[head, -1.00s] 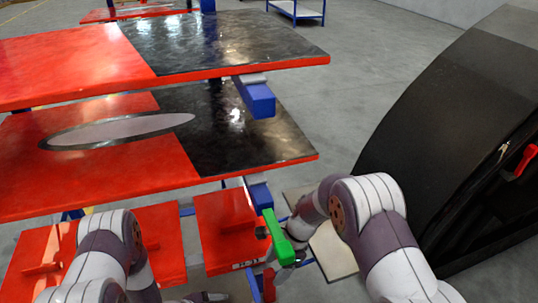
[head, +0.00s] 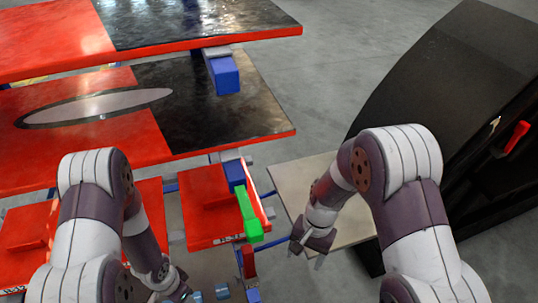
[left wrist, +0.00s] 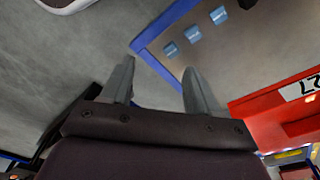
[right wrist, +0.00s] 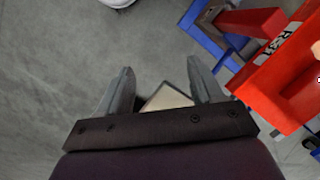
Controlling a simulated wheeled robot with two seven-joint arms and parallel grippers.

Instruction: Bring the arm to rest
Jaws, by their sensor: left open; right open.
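My right gripper (head: 310,246) is open and empty in the head view, just right of the green piece (head: 248,215) and apart from it. In the right wrist view its two fingers (right wrist: 158,92) stand apart with grey floor and a corner of a pale board between them. My left arm hangs at the lower left of the head view. In the left wrist view the left gripper (left wrist: 160,85) is open with nothing between its fingers; a blue-edged surface lies beyond them.
Red and black panels (head: 215,110) lie on a blue rack at the left. Small red parts (head: 205,205) sit below them. A pale board (head: 290,180) lies behind my right gripper. A large black nosecone (head: 440,100) with a red handle (head: 517,137) stands at the right.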

